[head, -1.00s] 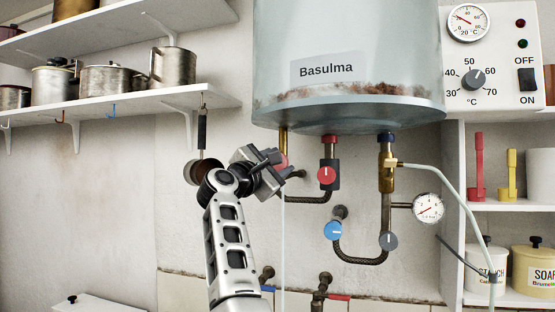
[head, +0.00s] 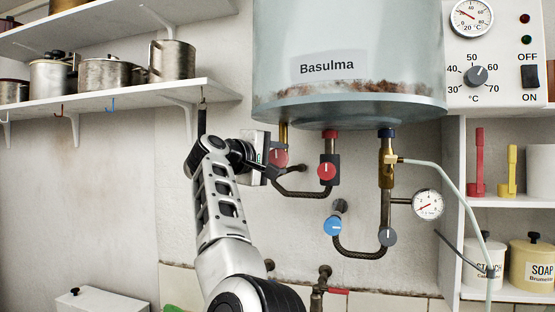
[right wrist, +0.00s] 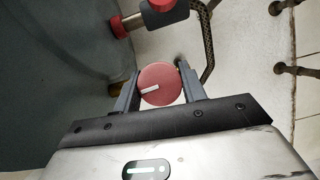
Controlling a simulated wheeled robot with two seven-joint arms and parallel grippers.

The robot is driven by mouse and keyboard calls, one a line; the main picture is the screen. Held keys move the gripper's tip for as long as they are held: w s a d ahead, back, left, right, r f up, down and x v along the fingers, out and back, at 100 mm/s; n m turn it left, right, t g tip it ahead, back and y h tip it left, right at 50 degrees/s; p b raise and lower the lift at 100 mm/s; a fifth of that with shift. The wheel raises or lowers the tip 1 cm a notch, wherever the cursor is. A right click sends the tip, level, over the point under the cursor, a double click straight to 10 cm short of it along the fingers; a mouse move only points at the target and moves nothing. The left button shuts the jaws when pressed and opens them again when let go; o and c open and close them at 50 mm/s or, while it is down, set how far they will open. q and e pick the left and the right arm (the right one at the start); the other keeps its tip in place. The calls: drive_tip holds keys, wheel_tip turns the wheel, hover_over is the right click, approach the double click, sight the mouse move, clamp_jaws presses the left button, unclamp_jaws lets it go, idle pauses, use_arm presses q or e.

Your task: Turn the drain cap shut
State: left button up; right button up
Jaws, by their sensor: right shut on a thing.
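The drain cap that I take the task to mean is a round red cap (head: 279,157) with a white line, on the brass pipe under the left of the boiler. In the right wrist view the red cap (right wrist: 160,80) sits between the two jaws, its white line running nearly level toward the left. My right gripper (head: 273,166) is shut on this cap, a finger on either side. Its body covers part of the cap's left side in the head view. My left gripper is not in view.
The boiler (head: 345,50) hangs just above my right gripper. A second red knob (head: 326,171), a blue knob (head: 333,226) and a grey knob (head: 388,237) sit on pipes to the right. A shelf with pots (head: 110,102) is at the left. The wall below is mostly clear.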

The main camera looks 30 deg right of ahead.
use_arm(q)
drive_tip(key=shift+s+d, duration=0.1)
use_arm(e)
drive_tip(key=shift+m, duration=0.4)
drive_tip(key=o, duration=1)
drive_tip(key=shift+c, duration=0.2)
use_arm(q)
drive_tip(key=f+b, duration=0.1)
drive_tip(key=b, duration=0.1)
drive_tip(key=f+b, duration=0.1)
drive_tip(key=b, duration=0.1)
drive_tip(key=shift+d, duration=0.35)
use_arm(e)
drive_tip(key=v, duration=1.6)
drive_tip(key=shift+r, duration=0.2)
